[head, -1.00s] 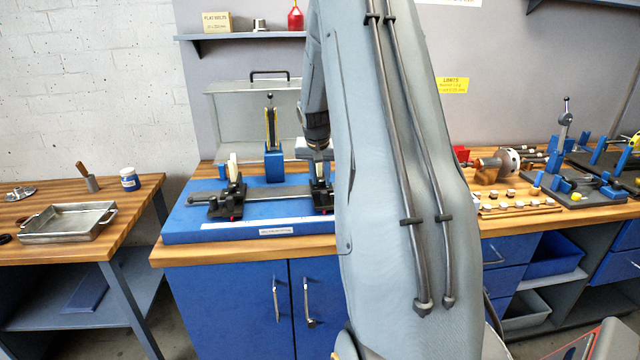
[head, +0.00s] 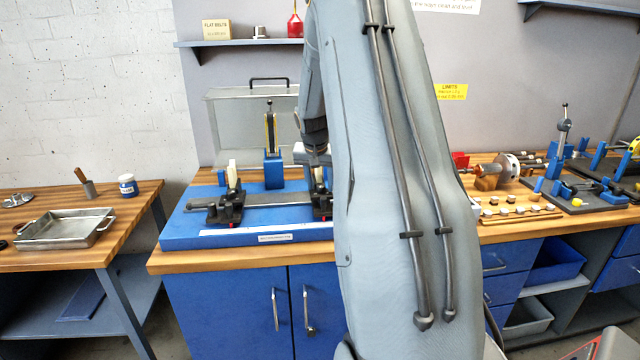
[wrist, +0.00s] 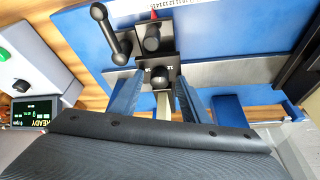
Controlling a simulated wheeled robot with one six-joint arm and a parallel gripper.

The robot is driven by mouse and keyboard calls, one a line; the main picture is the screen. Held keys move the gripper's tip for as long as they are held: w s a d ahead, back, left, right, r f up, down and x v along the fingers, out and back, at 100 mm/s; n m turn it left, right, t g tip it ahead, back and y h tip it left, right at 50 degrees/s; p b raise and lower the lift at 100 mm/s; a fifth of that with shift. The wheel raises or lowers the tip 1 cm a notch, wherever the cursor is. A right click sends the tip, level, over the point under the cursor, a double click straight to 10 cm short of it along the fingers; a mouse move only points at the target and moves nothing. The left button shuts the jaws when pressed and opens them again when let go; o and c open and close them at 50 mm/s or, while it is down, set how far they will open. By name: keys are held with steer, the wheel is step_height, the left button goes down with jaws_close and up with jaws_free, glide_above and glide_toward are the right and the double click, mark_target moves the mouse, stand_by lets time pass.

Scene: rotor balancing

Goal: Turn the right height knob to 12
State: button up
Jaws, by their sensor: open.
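The right height knob (wrist: 160,77) is a small dark round knob on the black right support, with small white marks beside it too small to read surely. In the wrist view, my gripper (wrist: 161,82) is open, its two blue-grey fingers on either side of the knob; I cannot tell whether they touch it. A pale upright piece (wrist: 163,106) shows between the fingers. In the head view, the right support (head: 321,203) stands at the right of the blue balancing base (head: 190,228), partly hidden by my arm. The left support (head: 228,208) is in plain view.
A black lever handle (wrist: 112,34) stands close to the knob in the wrist view. A control box with a lit display (wrist: 28,112) is at the left there. A bar (head: 275,198) joins the two supports. A mesh guard (head: 235,130) stands behind.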

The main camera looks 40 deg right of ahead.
mark_target(321, 186)
steer(key=shift+r, duration=0.1)
steer(key=b+v, duration=0.2)
steer(key=v, duration=0.5)
steer(key=shift+r, duration=0.3)
steer(key=shift+a, duration=0.1)
steer(key=d+n+p, duration=0.1)
steer(key=p, duration=0.1)
steer(key=w+d+n+g+y+p, duration=0.1)
steer(key=n+p, duration=0.1)
steer(key=shift+w+d+r+g+p, duration=0.2)
steer(key=shift+r+g+p, duration=0.1)
steer(key=shift+r+p, duration=0.1)
steer(key=shift+w+d+n+g+y+p, duration=0.15)
steer(key=shift+d+n+g+y+p, duration=0.1)
steer(key=shift+n+y+p, duration=0.3)
steer(key=shift+w+d+n+g+y+p, duration=0.15)
steer(key=shift+n+g+y+p, duration=0.15)
steer(key=shift+n+p, duration=0.35)
steer(key=shift+w+f+n+y+p, duration=0.15)
steer(key=shift+n+y+p, duration=0.25)
steer(key=shift+n, duration=0.2)
steer(key=shift+f, duration=0.15)
steer(key=shift+f+p, duration=1.75)
steer(key=shift+f, duration=2.05)
steer(key=shift+c, duration=0.3)
